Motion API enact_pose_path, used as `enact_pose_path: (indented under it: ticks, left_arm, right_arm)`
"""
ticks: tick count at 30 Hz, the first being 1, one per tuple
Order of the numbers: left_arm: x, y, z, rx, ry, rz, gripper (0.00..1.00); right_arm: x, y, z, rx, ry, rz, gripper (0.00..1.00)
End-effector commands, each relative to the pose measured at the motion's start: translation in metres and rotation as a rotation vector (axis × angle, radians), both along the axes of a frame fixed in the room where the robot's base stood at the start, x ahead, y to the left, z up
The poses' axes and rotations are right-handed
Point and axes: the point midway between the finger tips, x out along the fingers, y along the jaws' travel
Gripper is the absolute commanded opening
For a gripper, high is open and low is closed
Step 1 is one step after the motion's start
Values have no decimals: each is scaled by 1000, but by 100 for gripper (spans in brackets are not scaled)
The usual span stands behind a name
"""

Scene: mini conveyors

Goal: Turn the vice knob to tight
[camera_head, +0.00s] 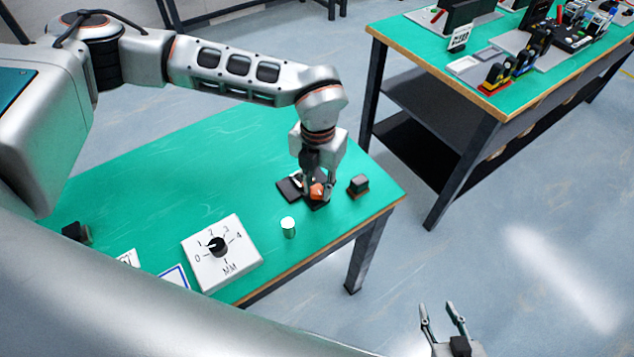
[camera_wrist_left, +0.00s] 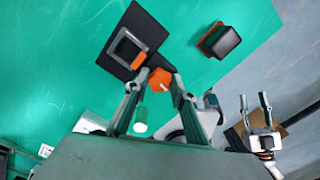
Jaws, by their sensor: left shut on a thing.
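The vice (camera_head: 288,189) is a small dark block on a black plate near the right end of the green table. It also shows in the left wrist view (camera_wrist_left: 127,48), with a square grey frame on top. Its knob (camera_head: 316,191) is orange and faceted, and it also shows in the left wrist view (camera_wrist_left: 160,79). My left gripper (camera_head: 318,195) points down with its fingers on either side of the knob and is shut on it. I cannot read the knob's setting. My right gripper (camera_head: 440,308) is open and empty, off the table's front right.
A dark block on a reddish base (camera_head: 358,185) stands close to the right of the vice. A small pale cylinder (camera_head: 288,227) and a white dial plate (camera_head: 240,264) marked 0 to 4 sit nearer the front. A second table (camera_head: 490,110) is at the back right.

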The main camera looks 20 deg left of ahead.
Motion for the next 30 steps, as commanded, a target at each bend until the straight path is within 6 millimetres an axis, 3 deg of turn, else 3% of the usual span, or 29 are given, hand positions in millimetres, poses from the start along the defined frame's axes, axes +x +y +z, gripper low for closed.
enact_pose_path:
  ticks: [15,30]
  left_arm:
    - [-1,0,1,0,1,-455,3]
    - [-1,-1,0,0,2,-662,3]
  right_arm:
    - [1,1,12,0,-1,1,37]
    - [4,1,21,0,-12,0,37]
